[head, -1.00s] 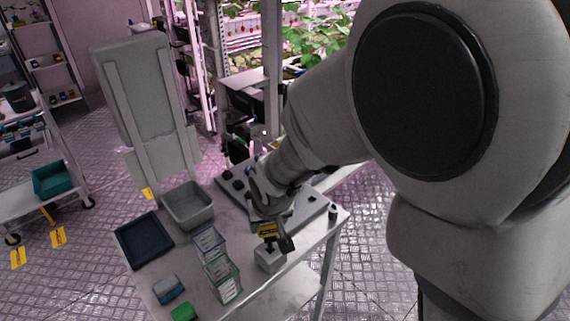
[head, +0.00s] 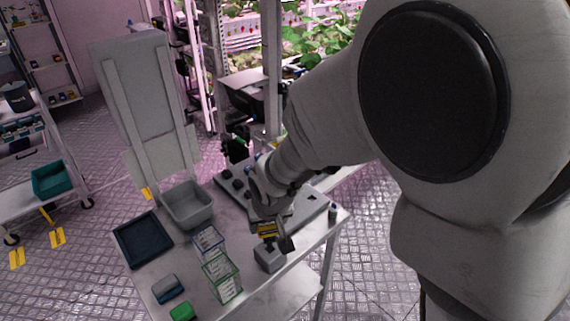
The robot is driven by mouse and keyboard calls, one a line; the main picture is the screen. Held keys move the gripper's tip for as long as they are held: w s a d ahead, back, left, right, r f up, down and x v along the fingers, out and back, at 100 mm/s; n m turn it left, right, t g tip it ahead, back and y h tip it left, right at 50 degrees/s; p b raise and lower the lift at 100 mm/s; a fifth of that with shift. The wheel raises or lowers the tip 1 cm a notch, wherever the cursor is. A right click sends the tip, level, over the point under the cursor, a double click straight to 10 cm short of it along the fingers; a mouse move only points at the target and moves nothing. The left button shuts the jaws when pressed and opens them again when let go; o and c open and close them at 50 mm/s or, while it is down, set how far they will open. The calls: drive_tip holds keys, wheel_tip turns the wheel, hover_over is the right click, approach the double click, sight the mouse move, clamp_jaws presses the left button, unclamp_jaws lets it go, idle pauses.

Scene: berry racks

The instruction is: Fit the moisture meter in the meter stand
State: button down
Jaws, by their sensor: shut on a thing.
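My gripper (head: 274,238) is at the front right of the work table, in the head view, with its dark fingers pointing down. It is shut on a small yellow and dark thing, which looks like the moisture meter (head: 267,229); the fingers hide part of it. The meter is over or right by the top of this block. I cannot tell whether it touches the block or enters it.

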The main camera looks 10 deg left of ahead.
drive_tip(key=shift+f+b, duration=0.55)
drive_tip(key=shift+f, duration=0.05)
idle(0.8)
drive_tip(key=shift+f+b, duration=1.35)
drive_tip(key=shift+f, duration=0.15)
unclamp_jaws()
drive_tip(key=shift+r, duration=0.15)
drive_tip(key=shift+r+p, duration=2.1)
drive_tip(key=shift+r, duration=0.75)
